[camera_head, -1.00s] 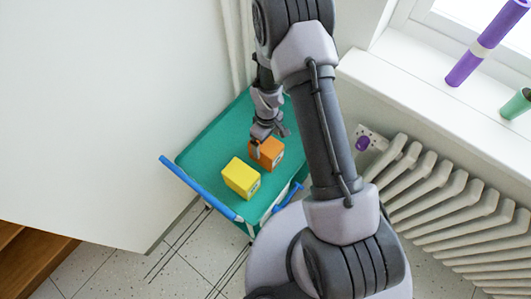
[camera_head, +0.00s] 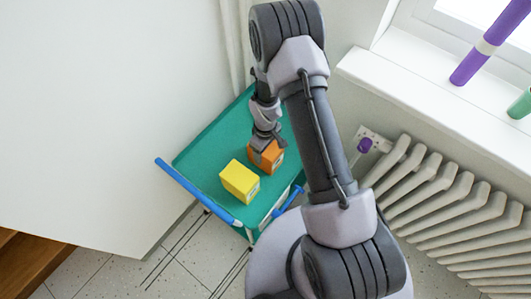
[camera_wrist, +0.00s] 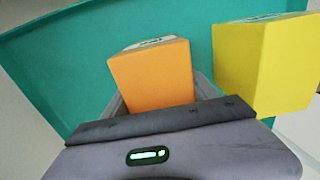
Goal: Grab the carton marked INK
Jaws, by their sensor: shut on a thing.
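An orange carton (camera_head: 270,157) stands on the green top of a trolley, and it also shows in the wrist view (camera_wrist: 152,75). My gripper (camera_head: 264,142) is at the carton from above and behind, shut on it. In the wrist view the carton rises from between the jaws of my gripper (camera_wrist: 160,100). A yellow carton (camera_head: 239,181) stands apart from it, nearer and to the left; it also shows at the right of the wrist view (camera_wrist: 270,62). Labels show on both cartons, but I cannot read the word on either.
The green trolley top (camera_head: 205,152) has a blue handle (camera_head: 195,191) on its left side and free room left of the cartons. A white radiator (camera_head: 450,205) and a windowsill (camera_head: 430,105) are on the right. A white panel (camera_head: 80,110) stands on the left.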

